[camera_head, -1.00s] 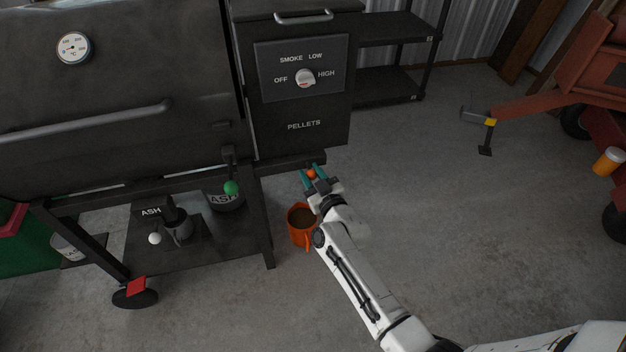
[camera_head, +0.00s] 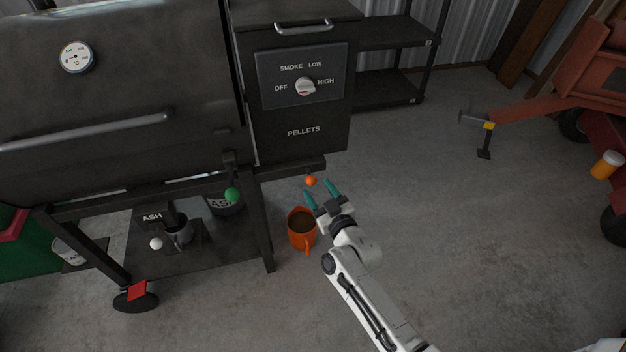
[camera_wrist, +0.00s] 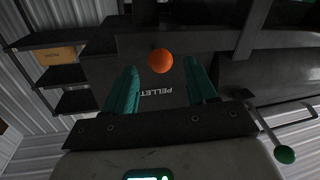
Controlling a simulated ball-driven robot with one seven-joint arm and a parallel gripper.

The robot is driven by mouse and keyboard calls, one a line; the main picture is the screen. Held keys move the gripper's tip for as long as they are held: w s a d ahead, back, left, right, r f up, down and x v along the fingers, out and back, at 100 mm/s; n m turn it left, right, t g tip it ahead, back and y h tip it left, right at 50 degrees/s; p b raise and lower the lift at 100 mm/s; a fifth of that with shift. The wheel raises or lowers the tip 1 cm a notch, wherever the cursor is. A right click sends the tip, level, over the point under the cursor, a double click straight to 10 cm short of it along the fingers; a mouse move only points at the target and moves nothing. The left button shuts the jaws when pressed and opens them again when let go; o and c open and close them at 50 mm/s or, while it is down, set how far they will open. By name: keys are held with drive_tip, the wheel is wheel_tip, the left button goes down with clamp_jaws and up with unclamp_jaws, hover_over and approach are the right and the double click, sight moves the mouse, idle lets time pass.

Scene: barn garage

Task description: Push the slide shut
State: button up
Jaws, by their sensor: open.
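An orange ball knob (camera_head: 311,181) shows just below the front right edge of the pellet hopper (camera_head: 325,140). I cannot make out the slide it may belong to, or how far that slide is out. My gripper (camera_head: 321,192) is open and empty, just in front of and below the orange knob, pointing toward it. In the wrist view the orange knob (camera_wrist: 160,61) lies ahead, between the lines of the two teal fingers (camera_wrist: 161,88) and beyond the tips. The fingers appear clear of it.
A green ball knob (camera_head: 232,195) hangs under the grill barrel, left of the hopper. A white ball knob (camera_head: 156,243) is by the ash cup.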

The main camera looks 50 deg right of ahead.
drive_tip(key=shift+v, duration=2.75)
drive_tip(key=s+a+f+n+g+y, duration=0.25)
drive_tip(key=a+g+y, duration=0.35)
drive_tip(key=a, duration=0.4)
drive_tip(key=s+a+g+y, duration=0.2)
drive_tip(key=s+a+g, duration=0.25)
drive_tip(key=s, duration=0.45)
drive_tip(key=s+r+g+h, duration=0.1)
drive_tip(key=s+r+g, duration=0.1)
drive_tip(key=s+g, duration=0.5)
wheel_tip(320, 180, up, 13)
drive_tip(key=s+t+p, duration=0.2)
drive_tip(key=p, duration=1.1)
drive_tip(key=shift+s+d+r+p, duration=0.2)
drive_tip(key=shift+s+d+p, duration=0.1)
drive_tip(key=shift+s, duration=0.05)
